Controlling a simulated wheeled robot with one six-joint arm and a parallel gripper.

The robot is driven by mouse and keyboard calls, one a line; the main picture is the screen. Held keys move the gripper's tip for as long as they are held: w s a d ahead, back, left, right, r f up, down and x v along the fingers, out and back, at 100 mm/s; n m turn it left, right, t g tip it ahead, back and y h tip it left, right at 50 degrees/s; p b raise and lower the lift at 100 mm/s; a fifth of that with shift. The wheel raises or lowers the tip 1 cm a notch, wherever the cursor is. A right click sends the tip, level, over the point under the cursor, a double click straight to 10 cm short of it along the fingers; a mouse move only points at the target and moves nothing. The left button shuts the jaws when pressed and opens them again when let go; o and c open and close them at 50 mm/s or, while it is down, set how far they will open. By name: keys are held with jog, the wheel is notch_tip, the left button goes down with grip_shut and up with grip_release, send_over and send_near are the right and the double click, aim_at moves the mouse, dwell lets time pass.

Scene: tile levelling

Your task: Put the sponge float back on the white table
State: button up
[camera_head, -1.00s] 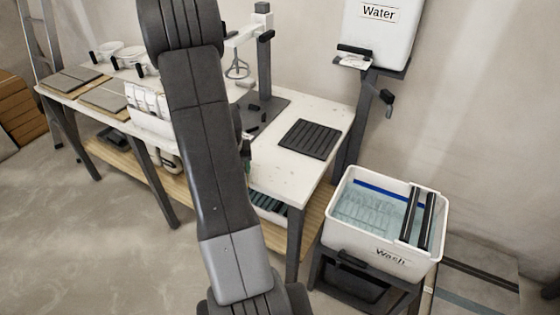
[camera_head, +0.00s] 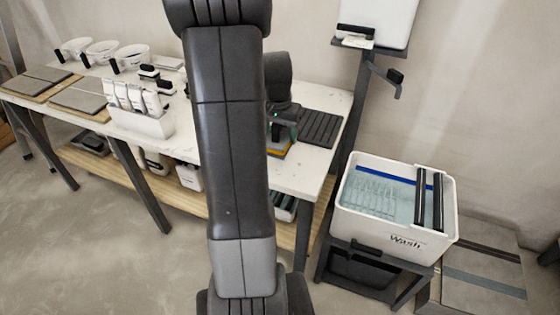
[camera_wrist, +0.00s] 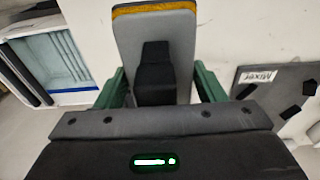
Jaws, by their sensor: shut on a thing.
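The sponge float shows in the wrist view as a grey plate (camera_wrist: 170,50) with a yellow-orange sponge edge and a black handle. My gripper (camera_wrist: 155,88) has its green fingers either side of the handle and is shut on it. In the head view the float (camera_head: 278,153) shows as a small orange edge below my gripper (camera_head: 283,132), over the right part of the white table (camera_head: 306,170). The table top also shows in the wrist view (camera_wrist: 215,35). I cannot tell whether the sponge touches the table.
A black ribbed mat (camera_head: 320,129) lies just right of the float. The Wash tub (camera_head: 395,235) stands right of the table. A white holder (camera_head: 140,120), several buckets and tiles occupy the table's left. A Mixer board (camera_wrist: 270,85) shows at right in the wrist view.

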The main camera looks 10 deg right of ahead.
aim_at(281, 162)
jog(key=shift+f, duration=4.2)
jog(key=o, duration=1.3)
jog(key=shift+r, duration=0.1)
jog(key=r, duration=0.8)
jog(key=s+a+r, duration=0.1)
jog(key=r, duration=0.3)
